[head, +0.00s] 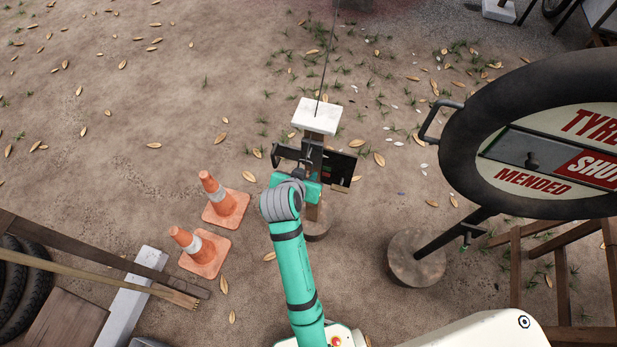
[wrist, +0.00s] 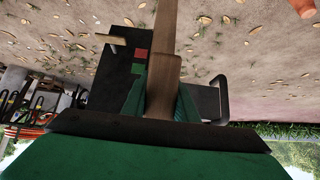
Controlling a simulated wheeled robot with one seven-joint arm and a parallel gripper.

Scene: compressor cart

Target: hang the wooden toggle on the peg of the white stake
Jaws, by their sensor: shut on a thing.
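The white stake's pale square top (head: 316,116) shows in the head view, just beyond my gripper (head: 311,162). In the wrist view my gripper (wrist: 162,103) is shut on a brown wooden piece, which I take for the wooden toggle (wrist: 163,82). A narrower brown wooden upright (wrist: 168,22) lines up with it. I cannot tell whether the two touch. In the head view the toggle is hidden by my gripper and arm. I cannot make out the stake's peg clearly.
A dark panel (head: 339,166) with small red and green squares lies close to my gripper; a tan stick (wrist: 110,38) is beside it. Two orange cones (head: 224,203) stand at left. A tyre sign (head: 540,135) stands at right. A thin dark line (head: 327,55) rises above the stake top.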

